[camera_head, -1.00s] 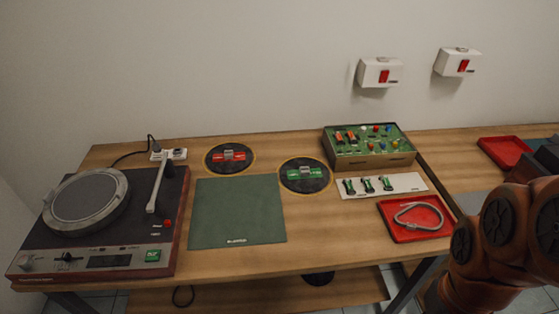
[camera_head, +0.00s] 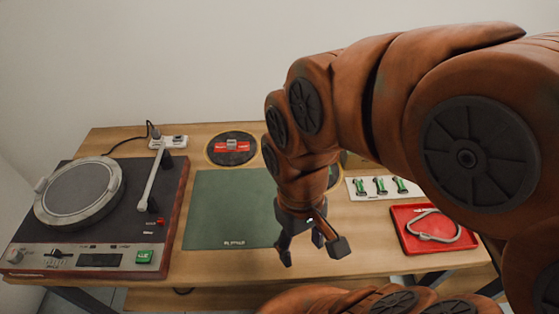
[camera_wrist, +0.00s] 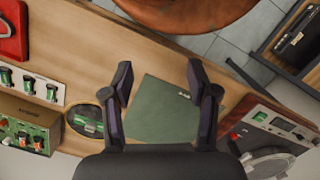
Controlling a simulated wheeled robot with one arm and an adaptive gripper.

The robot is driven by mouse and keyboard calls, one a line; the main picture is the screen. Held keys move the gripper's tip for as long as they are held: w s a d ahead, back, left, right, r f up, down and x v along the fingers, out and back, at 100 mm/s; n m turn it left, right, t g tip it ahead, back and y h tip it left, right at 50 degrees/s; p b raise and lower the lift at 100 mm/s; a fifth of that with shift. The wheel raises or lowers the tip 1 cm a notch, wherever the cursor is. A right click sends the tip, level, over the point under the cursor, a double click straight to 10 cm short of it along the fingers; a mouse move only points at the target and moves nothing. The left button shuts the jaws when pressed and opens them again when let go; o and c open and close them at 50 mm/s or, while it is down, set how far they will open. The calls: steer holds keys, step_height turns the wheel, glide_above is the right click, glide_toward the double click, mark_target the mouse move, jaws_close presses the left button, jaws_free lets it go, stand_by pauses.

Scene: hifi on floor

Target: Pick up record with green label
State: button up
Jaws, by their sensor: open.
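The record with the green label (camera_wrist: 88,121) shows in the wrist view as a dark disc left of the green mat, partly covered by my gripper. In the head view my arm hides most of it; only a dark edge (camera_head: 335,176) shows beside the arm. My gripper (camera_head: 315,255) is open and empty. It hangs over the table's front part, right of the green mat (camera_head: 225,210). In the wrist view my gripper (camera_wrist: 160,80) has its fingers spread apart above the mat (camera_wrist: 160,112). A second record with a red label (camera_head: 231,148) lies behind the mat.
A turntable (camera_head: 105,215) stands on the left. A component box (camera_wrist: 28,122) stands near the record.

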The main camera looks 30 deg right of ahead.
steer(key=w+d+f+n+t+y+b, duration=0.1)
steer(key=w+d+n+b, duration=0.25)
steer(key=w, duration=0.65)
steer(key=w+d+n+t+y+b, duration=0.15)
steer(key=w+n, duration=0.35)
steer(key=w, duration=0.5)
steer(key=n+t+y+b, duration=0.1)
steer(key=n+y+b, duration=0.1)
steer(key=n+b, duration=0.25)
glide_above(334, 170)
steer(key=w+a, duration=0.2)
steer(key=a, duration=0.1)
steer(key=shift+m+h, duration=0.25)
steer(key=shift+m, duration=0.15)
steer(key=f, duration=1)
steer(key=shift+w, duration=0.2)
steer(key=shift+p+x, duration=0.7)
steer(key=shift+x, duration=3)
steer(key=shift+s, duration=0.15)
jaws_close()
